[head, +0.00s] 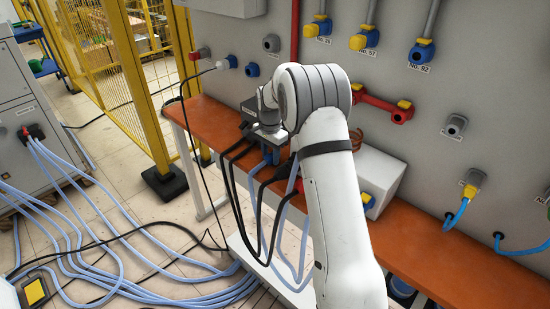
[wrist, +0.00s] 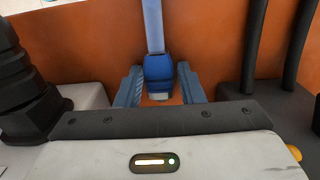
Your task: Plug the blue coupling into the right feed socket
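The blue coupling (wrist: 158,69) shows in the wrist view with a pale blue hose running up from it and a light grey tip at its lower end. My gripper (wrist: 160,80) has its two blue fingers on either side of the coupling, with narrow gaps showing orange bench between. In the head view my gripper (head: 268,152) is low over the orange bench, partly hidden by my wrist. I cannot tell which fitting is the right feed socket; a white box (head: 380,172) on the bench, partly behind my arm, has a blue-and-yellow fitting (head: 368,201) on its front.
In the wrist view a black ribbed connector (wrist: 30,92) stands close at left and black cables (wrist: 272,50) at right. Black and pale blue hoses hang over the front of the bench (head: 440,245). The grey wall panel (head: 450,90) behind carries several fittings.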

